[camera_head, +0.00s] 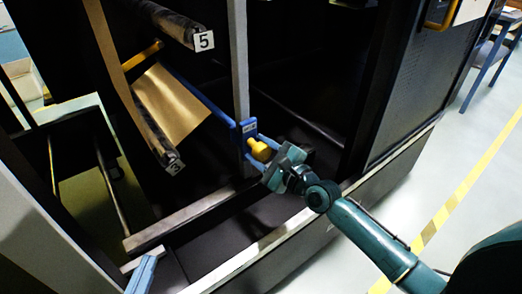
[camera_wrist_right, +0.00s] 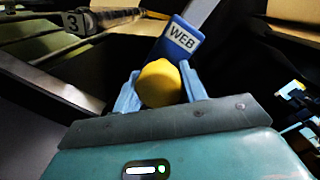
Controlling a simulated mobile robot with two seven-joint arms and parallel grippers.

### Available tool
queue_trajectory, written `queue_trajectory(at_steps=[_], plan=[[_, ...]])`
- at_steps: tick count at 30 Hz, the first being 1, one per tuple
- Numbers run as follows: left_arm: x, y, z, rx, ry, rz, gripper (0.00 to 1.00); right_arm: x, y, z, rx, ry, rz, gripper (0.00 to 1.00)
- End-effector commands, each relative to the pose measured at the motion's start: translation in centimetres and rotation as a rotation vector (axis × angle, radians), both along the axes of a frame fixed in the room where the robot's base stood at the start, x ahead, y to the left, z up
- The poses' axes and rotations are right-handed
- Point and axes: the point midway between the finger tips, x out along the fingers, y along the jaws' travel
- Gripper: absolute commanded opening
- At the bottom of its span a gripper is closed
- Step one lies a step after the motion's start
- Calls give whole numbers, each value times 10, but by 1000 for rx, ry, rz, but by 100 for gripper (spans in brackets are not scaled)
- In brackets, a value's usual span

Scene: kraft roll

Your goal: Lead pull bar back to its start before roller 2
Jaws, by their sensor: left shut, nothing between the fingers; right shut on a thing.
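The pull bar (camera_head: 207,103) is a blue bar running from upper left to a blue slide block marked WEB (camera_head: 248,127). A yellow knob (camera_head: 259,149) sticks out from the block towards me. My right gripper (camera_head: 268,158) is shut on this knob; in the right wrist view the knob (camera_wrist_right: 159,84) sits between the two light blue fingers, below the WEB label (camera_wrist_right: 182,38). A brown kraft sheet (camera_head: 170,103) spans between the bar and roller 3 (camera_head: 160,142). My left gripper (camera_head: 146,272) is shut and empty at the bottom left edge, partly cut off. Roller 2 cannot be made out.
Roller 5 (camera_head: 175,22) is above, with its numbered end towards me. A grey upright rail (camera_head: 239,65) stands behind the block. The machine's lower frame beam (camera_head: 250,262) runs below my right gripper. A black cabinet panel (camera_head: 425,75) is at the right.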

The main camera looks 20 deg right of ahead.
Motion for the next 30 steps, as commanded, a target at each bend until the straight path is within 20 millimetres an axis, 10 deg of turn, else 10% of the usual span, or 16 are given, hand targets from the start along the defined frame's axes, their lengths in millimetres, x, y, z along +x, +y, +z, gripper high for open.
queue_trajectory(at_steps=[19,30], plan=[[0,1,55,3,-2,-2,0,-9,23,39,2,2,2,6],[0,1,55,4,-2,-2,0,-10,26,37,2,3,3,6]])
